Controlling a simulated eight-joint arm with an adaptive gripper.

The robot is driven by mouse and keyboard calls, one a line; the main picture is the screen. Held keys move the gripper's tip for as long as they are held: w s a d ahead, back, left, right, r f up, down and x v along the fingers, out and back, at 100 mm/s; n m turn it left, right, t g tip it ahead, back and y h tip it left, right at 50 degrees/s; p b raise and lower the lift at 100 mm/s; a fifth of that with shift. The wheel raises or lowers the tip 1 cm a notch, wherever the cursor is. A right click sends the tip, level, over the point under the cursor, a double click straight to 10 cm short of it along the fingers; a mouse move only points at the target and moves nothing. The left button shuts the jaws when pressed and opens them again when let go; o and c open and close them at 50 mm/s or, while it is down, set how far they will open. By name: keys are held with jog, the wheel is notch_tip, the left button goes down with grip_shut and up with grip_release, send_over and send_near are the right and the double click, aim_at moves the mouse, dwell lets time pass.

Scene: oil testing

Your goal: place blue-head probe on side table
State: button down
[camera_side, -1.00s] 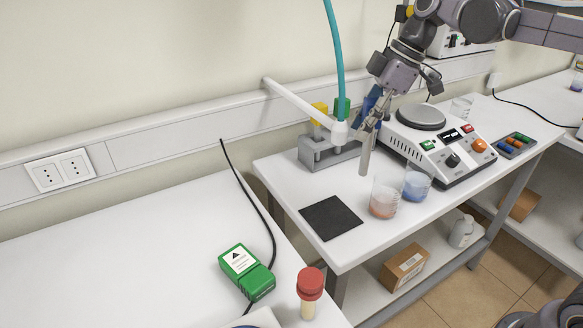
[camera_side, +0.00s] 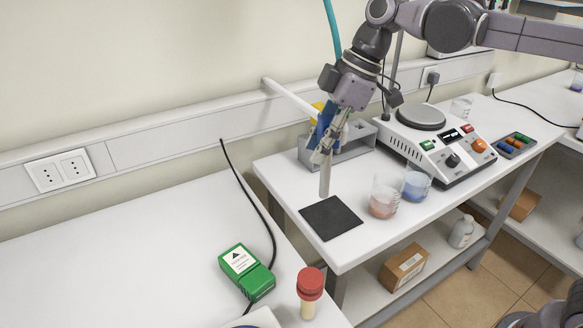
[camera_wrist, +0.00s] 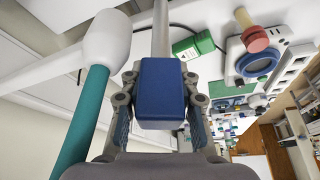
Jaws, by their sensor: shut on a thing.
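My gripper (camera_side: 322,150) is shut on the blue-head probe (camera_side: 325,182), which hangs upright with its pale shaft pointing down. The shaft's lower end shows just above the back edge of the black mat (camera_side: 331,220) in the side view; the gap to the table is hard to judge. In the wrist view, the blue head (camera_wrist: 161,92) sits between my gripper's fingers (camera_wrist: 160,105). The frames do not settle which is the side table.
A teal tube (camera_side: 331,25) hangs behind.

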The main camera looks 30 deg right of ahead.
jog(key=w+a+m+t+h, duration=0.1)
jog(key=w+a+m, duration=0.3)
jog(key=w, duration=0.7)
jog(key=a+f, duration=1)
jog(key=shift+w+a+m, duration=0.15)
jog(key=shift+w+m, duration=0.15)
jog(key=shift+w, duration=0.1)
jog(key=shift+f, duration=0.1)
jog(key=c, duration=1)
grip_release()
jog(key=v, duration=1.2)
jog(key=shift+s, duration=0.2)
